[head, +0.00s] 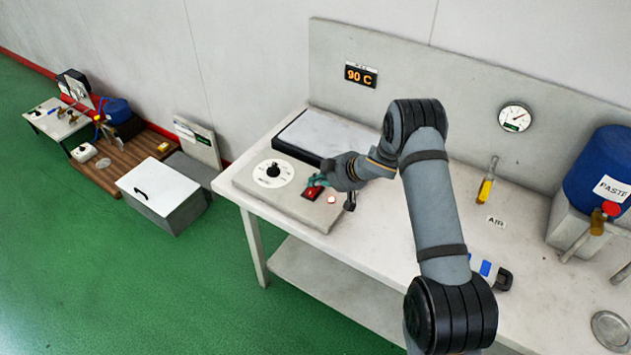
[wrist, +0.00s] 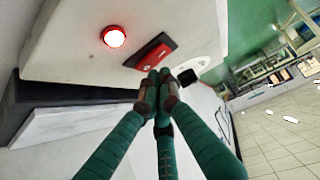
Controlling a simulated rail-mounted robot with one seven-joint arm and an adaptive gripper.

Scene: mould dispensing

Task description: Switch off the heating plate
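The heating plate (head: 322,133) is a grey-white slab on a dark base at the back left of the bench. Its control box (head: 257,185) stands in front, with a dial (head: 273,172), a red rocker switch (head: 311,192) and a lit red lamp (head: 331,199). The wrist view also shows the lit lamp (wrist: 114,37) and the red switch (wrist: 150,54). My gripper (wrist: 158,76) has its green fingers drawn together with the tips at the switch's near edge. I cannot tell whether they touch it. Nothing shows between the fingers.
A display (head: 361,75) on the back panel reads 90 C.

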